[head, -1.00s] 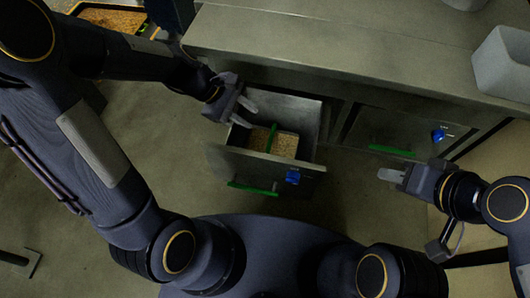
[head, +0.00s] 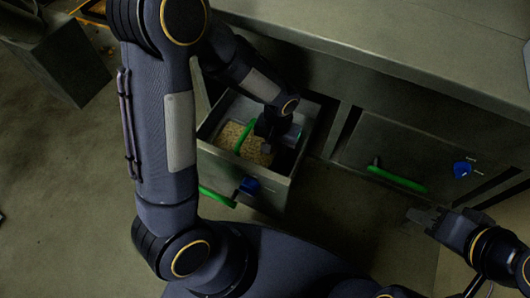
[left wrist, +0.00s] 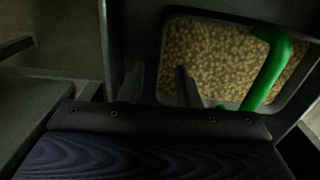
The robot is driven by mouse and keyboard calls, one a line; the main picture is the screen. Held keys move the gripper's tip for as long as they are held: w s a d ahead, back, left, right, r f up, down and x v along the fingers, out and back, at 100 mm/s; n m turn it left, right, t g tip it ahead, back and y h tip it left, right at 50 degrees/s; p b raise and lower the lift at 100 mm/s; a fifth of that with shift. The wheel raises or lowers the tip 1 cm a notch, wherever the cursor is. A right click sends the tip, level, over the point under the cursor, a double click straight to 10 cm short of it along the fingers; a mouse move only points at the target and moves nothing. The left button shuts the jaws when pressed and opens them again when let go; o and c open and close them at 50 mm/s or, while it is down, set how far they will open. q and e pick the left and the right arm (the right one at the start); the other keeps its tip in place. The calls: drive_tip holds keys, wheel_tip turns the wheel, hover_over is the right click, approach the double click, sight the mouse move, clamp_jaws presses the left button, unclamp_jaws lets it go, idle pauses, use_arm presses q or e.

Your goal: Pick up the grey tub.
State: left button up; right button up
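The grey tub (left wrist: 222,13) stands in the open drawer (head: 212,124), filled with yellowish grain (head: 228,135). A green handle (left wrist: 268,70) arches over it; the handle also shows in the head view (head: 243,140). My left gripper (head: 265,146) is down inside the drawer at the tub's right part. In the left wrist view its two fingers (left wrist: 159,84) stand apart, on either side of the tub's near-left wall, with a gap between them. The arm hides part of the tub. My right gripper (head: 418,217) is away to the right over the floor; its fingers are too dark to judge.
The drawer front has a green handle (head: 217,197) and a blue lock (head: 250,186). A closed drawer (head: 392,155) is to the right. The worktop (head: 400,45) overhangs behind. A grey box (head: 60,65) stands at the upper left. The floor in front is clear.

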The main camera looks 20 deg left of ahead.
sight(277, 153)
use_arm(q)
wheel_tip(277, 153, down, 3)
drive_tip(key=shift+w+d+b, duration=0.1)
drive_tip(key=shift+b, duration=0.45)
wheel_tip(277, 153, down, 4)
drive_tip(key=b, duration=0.2)
drive_tip(key=shift+f+b, duration=0.1)
drive_tip(key=shift+b, duration=0.25)
drive_tip(key=shift+f, duration=0.45)
drive_tip(key=shift+r, duration=0.1)
clamp_jaws()
